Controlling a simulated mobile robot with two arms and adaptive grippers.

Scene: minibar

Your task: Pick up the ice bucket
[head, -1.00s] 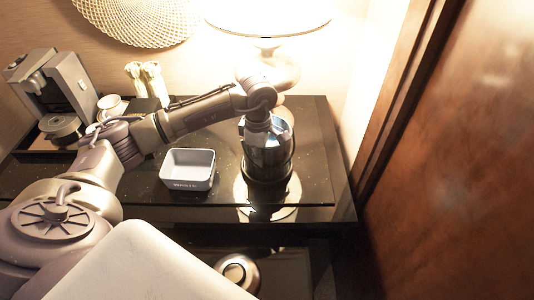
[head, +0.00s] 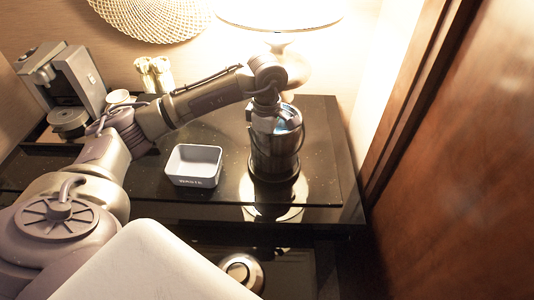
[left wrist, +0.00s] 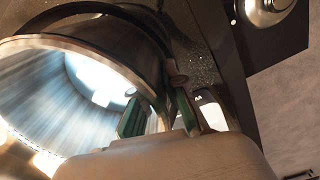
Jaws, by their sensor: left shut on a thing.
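The ice bucket (head: 275,152) is a shiny metal cylinder with dark bands, near the right end of the black glossy counter. It looks upright. Whether its base touches the counter I cannot tell. My left gripper (head: 268,106) comes down on the bucket's top from above, and my arm hides part of the rim. In the left wrist view, the bucket's open mouth (left wrist: 60,85) fills the left side, with a dark handle along its rim. The fingers of my left gripper (left wrist: 160,112) are shut on the rim and wall. My right gripper is not in view.
A grey waste box (head: 194,182) sits left of the bucket. A coffee machine (head: 62,80), a cup and two wrapped items stand farther left. A lit lamp (head: 280,14) is behind the bucket. A wooden panel (head: 460,150) rises at the right. A round metal object (head: 241,270) is lower down.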

